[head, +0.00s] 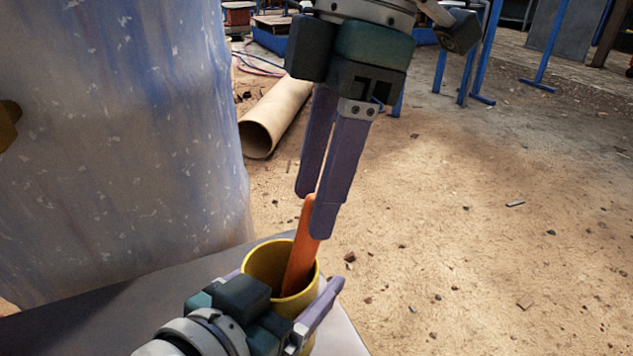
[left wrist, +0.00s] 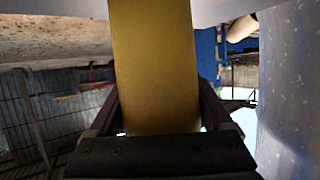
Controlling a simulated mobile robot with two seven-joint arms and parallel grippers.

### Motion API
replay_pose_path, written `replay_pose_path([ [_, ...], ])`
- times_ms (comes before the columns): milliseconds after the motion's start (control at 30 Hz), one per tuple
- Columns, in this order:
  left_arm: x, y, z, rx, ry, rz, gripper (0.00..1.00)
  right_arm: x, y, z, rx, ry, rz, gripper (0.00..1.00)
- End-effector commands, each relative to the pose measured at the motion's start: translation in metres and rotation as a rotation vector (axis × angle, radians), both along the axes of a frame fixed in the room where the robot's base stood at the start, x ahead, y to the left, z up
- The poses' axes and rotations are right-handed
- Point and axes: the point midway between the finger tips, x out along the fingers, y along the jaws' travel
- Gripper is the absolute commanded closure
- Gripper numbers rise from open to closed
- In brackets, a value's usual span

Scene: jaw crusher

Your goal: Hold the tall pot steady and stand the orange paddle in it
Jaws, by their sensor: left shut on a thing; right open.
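The tall yellow pot (head: 268,262) stands on the grey table near the bottom of the head view. My left gripper (head: 284,290) is shut on the pot, one finger on each side. The pot also fills the middle of the left wrist view (left wrist: 155,70) between the fingers. The orange paddle (head: 301,250) stands in the pot, slightly tilted, its upper end leaning right above the rim; its lower end is hidden inside. My right gripper (head: 315,215) is open above the pot, its fingertips at the paddle's upper end, one finger partly in front of it.
A large scuffed blue-grey block (head: 120,130) rises at the left. The grey table (head: 90,310) has its right edge close to the pot. A cardboard-coloured tube (head: 275,115) lies on the dirt floor (head: 480,220) behind. Blue metal stands (head: 478,60) are farther back.

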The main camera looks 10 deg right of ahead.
Motion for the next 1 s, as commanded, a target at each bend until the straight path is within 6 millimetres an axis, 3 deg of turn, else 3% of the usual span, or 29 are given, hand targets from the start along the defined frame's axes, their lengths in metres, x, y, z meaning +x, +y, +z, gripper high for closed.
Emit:
replay_pose_path([
  [500, 0.000, 0.000, 0.000, 0.002, 0.000, 0.001, 0.75, 0.008, -0.023, 0.097, 0.002, -0.004, -0.001, 0.46],
  [700, 0.000, 0.000, 0.000, 0.002, 0.000, 0.001, 0.75, 0.009, -0.027, 0.112, 0.001, -0.001, 0.000, 0.46],
  [1000, 0.000, 0.000, 0.000, 0.002, 0.000, 0.001, 0.75, 0.009, -0.027, 0.112, 0.001, -0.001, 0.000, 0.46],
])
